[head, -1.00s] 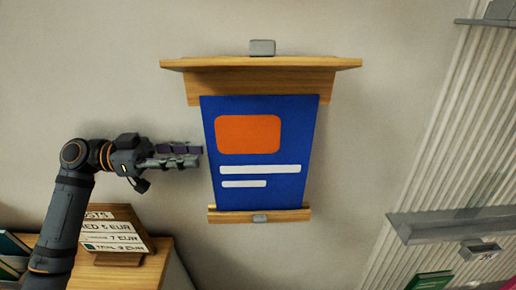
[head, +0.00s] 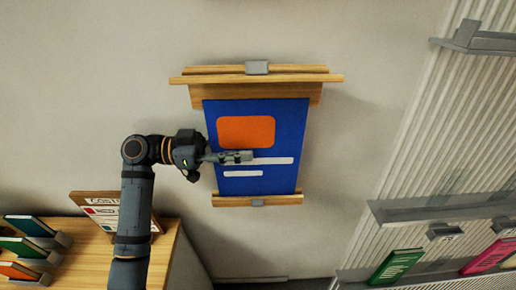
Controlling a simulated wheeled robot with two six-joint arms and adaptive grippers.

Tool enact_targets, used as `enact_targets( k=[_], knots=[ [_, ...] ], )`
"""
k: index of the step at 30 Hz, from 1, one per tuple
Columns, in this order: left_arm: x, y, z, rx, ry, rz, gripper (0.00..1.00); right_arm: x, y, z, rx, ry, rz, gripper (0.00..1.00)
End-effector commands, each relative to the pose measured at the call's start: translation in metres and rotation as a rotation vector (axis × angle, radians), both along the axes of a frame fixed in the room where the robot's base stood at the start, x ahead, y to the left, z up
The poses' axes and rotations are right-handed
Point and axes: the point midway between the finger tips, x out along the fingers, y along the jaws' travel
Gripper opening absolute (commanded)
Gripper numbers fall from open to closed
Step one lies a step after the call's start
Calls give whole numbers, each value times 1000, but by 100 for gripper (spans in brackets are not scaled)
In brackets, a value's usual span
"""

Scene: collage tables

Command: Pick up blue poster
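The blue poster (head: 285,180) hangs in a wooden holder (head: 257,78) on the wall in the middle of the head view. It has an orange rounded block and two white bars. My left gripper (head: 250,156) reaches in from the left and overlaps the poster's left and middle part. It hides part of the upper white bar. Its fingers look close together, but I cannot tell whether they are shut or whether they touch the poster. My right gripper is not in view.
A wooden table (head: 72,262) at the lower left bears a price sign (head: 97,210) and several books in grey holders. At the right, a ribbed wall panel carries grey shelves (head: 440,212); a green book (head: 396,266) and a pink book (head: 487,257) stand low there.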

Motion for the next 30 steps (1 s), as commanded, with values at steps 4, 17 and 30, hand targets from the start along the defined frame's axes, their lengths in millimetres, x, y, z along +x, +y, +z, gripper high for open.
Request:
enact_targets(
  k=[4, 17, 30],
  knots=[
    [0, -1, -2, 1, 0, 0, 30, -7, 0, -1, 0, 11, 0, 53],
    [0, 0, -1, 1, -1, 0, 0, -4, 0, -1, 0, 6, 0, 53],
    [2, -1, 7, 0, -3, 6, 0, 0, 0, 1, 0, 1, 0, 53]
  ],
)
